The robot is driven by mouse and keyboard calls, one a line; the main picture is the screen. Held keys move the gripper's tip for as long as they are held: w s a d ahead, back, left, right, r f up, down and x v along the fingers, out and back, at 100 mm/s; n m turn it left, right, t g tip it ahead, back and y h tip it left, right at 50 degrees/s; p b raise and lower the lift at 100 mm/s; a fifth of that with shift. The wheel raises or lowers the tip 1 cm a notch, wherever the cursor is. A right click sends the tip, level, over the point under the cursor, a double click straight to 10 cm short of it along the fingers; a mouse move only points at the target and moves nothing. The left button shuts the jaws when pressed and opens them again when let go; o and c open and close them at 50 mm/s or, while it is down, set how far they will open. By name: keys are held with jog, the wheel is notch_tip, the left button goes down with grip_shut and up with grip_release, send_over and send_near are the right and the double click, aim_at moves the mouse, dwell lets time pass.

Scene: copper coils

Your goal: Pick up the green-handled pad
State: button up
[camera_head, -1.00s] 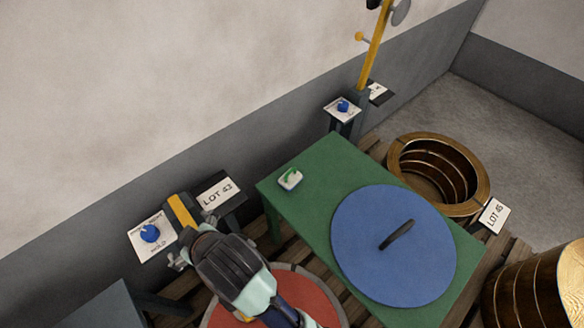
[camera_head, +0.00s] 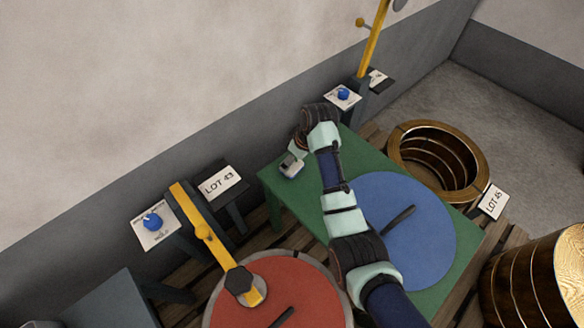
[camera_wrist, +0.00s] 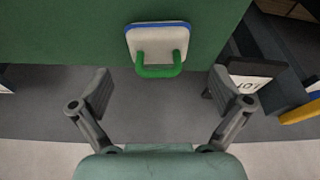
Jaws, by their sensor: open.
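The green-handled pad (camera_wrist: 158,42) is a small pale block with a blue edge and a green loop handle (camera_wrist: 159,70). It lies near the edge of the green table (camera_wrist: 60,30). In the head view the pad (camera_head: 291,167) sits at the table's left end, with its handle hidden by my gripper. My gripper (camera_wrist: 160,92) is open and empty. In the wrist view its two fingers are spread on either side, short of the handle and not touching it. In the head view my gripper (camera_head: 297,150) is just above the pad.
A blue disc (camera_head: 435,235) with a dark handle lies on the table, partly behind my arm. A red disc (camera_head: 285,300) with a yellow arm over it stands at lower left. Copper coils (camera_head: 440,160) stand at right. A LOT 43 sign (camera_head: 220,182) stands left of the table.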

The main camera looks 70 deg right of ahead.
aim_at(293, 166)
jog(key=b+x, duration=0.1)
jog(key=x, duration=0.1)
jog(key=b+x, duration=0.1)
jog(key=x, duration=0.1)
jog(key=shift+s+d+f+b, duration=0.1)
jog(key=shift+f+b, duration=0.25)
jog(key=shift+f, duration=0.1)
jog(key=c, duration=1.2)
notch_tip(293, 166, up, 20)
jog(key=p, duration=0.8)
jog(key=shift+r, duration=0.1)
